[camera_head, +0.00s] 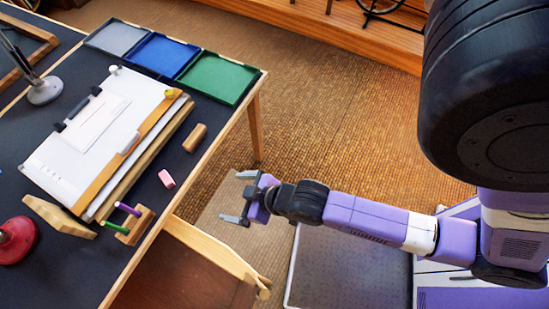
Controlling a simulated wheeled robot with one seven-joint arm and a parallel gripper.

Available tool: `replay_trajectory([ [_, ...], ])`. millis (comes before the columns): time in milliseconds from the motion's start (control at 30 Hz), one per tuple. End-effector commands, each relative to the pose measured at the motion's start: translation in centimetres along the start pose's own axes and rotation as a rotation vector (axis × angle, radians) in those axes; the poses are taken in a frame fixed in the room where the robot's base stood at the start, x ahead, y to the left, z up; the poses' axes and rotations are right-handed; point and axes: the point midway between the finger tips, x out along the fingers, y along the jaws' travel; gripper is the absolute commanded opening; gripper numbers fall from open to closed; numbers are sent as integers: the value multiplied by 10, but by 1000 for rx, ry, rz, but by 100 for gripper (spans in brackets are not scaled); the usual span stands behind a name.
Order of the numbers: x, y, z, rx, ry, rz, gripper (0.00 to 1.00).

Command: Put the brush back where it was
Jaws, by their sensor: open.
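My gripper (241,197) is open and empty. It is off the right side of the dark table (189,168), over the floor, with its fingers pointing left. A small brown rounded block (195,137) lies on the table near its right edge, beside the drafting board (75,150). It may be the brush, but I cannot make out bristles. No other thing is clearly a brush. A wooden holder (139,229) near the table's right edge has a purple and a green stick-like thing in it.
Grey (116,38), blue (160,54) and green (217,77) trays line the table's far end. A pink block (166,179) lies near the right edge. A red round thing (14,240) and a lamp base (44,90) stand at left. A wooden chair (215,247) is against the table.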

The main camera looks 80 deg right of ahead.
Motion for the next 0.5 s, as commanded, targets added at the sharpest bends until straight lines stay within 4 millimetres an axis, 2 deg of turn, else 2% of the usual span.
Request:
replay_trajectory([
  [33, -23, -5, 2, -7, 34, -12, 100],
  [133, -66, -11, -6, -15, 125, -33, 100],
  [300, -141, -17, -33, -21, 276, -72, 100],
  [400, -177, -18, -51, -23, 350, -93, 100],
  [500, -203, -19, -65, -23, 403, -110, 100],
])
